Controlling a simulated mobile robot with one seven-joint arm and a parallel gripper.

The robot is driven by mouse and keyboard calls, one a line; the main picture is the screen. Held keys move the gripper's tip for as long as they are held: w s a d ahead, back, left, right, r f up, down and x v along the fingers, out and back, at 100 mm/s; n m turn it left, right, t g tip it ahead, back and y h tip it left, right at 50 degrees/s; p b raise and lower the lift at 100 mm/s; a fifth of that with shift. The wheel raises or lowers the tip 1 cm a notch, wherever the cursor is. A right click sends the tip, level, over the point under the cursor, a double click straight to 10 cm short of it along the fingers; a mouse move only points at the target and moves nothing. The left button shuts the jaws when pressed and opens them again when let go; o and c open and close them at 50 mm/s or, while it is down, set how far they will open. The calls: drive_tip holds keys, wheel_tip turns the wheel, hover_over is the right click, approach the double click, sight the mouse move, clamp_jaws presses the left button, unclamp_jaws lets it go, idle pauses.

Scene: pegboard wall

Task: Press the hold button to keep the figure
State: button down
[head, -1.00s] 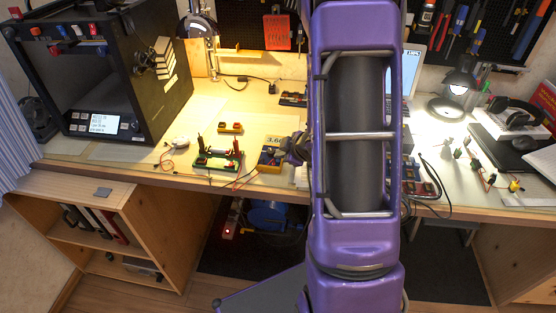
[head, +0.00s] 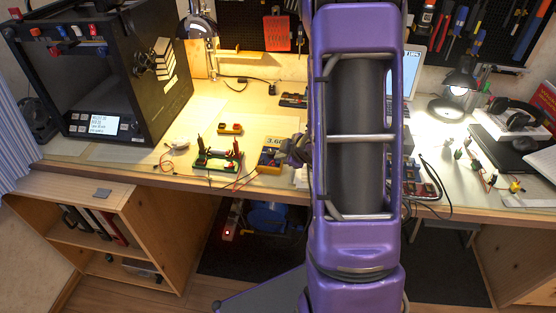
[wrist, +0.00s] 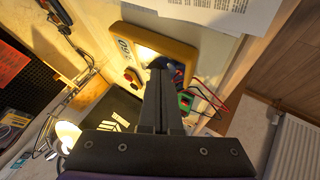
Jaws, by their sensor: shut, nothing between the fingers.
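The yellow multimeter (head: 268,165) lies on the workbench, left of my purple arm. Its lit display shows a figure that reads about 3.60 in the head view. In the wrist view the multimeter (wrist: 176,44) is seen from above, with its display to the left. My gripper (wrist: 160,66) is shut and empty, its fingertips over the meter's face. I cannot tell whether they touch it. In the head view my gripper (head: 287,152) is at the meter's right side, partly hidden by my arm. The hold button is not discernible; the fingers cover part of the face.
A green board with a battery holder (head: 218,160) and red leads lie left of the meter. A small yellow box (head: 230,128) sits behind it. A black 3D printer (head: 100,80) stands at the far left. A printed sheet (wrist: 225,12) lies beside the meter.

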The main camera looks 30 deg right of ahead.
drive_tip(key=shift+r, duration=0.2)
wheel_tip(320, 180, up, 6)
drive_tip(key=p, duration=0.5)
idle(0.5)
